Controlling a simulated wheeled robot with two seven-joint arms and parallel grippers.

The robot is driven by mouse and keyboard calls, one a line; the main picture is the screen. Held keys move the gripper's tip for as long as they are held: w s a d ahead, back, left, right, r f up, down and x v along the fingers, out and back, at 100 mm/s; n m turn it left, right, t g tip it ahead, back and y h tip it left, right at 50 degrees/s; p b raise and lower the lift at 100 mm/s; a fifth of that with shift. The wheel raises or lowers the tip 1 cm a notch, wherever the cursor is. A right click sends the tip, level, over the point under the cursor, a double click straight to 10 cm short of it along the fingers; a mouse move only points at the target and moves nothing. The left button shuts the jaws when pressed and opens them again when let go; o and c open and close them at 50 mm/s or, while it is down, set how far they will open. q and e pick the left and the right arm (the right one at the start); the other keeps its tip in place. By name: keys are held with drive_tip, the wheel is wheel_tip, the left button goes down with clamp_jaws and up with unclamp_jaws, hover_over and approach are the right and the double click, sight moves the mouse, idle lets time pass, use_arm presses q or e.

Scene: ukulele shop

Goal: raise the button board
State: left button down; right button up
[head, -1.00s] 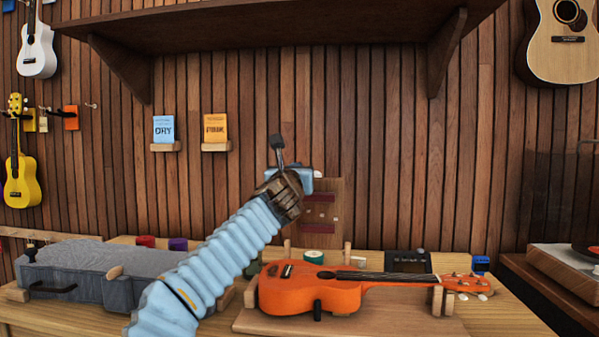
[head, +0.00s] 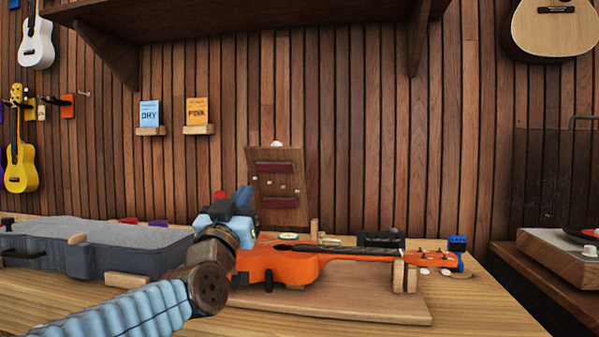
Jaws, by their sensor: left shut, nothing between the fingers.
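The button board (head: 266,185) is a brown wooden panel with two dark red strips, several small pale buttons and a white knob on top. It stands behind the orange ukulele (head: 290,262), against or near the slatted wall, and looks slightly tilted. Its lower edge is hidden behind the ukulele and the things around it. My left gripper (head: 238,198) is shut and empty. It is in front of the board's lower left, over the left end of the ukulele. I cannot tell whether it touches anything. My right gripper is not in view.
The ukulele lies on a wooden work board (head: 370,309) with small supports. A grey case (head: 110,240) is on the left of the bench. A dark shelf (head: 240,18) overhangs above. A turntable (head: 560,262) stands at the right. The wall around the button board is clear.

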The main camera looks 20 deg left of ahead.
sight(267, 154)
use_arm(q)
drive_tip(key=p+x, duration=0.4)
drive_tip(key=x, duration=1)
drive_tip(key=shift+p, duration=0.35)
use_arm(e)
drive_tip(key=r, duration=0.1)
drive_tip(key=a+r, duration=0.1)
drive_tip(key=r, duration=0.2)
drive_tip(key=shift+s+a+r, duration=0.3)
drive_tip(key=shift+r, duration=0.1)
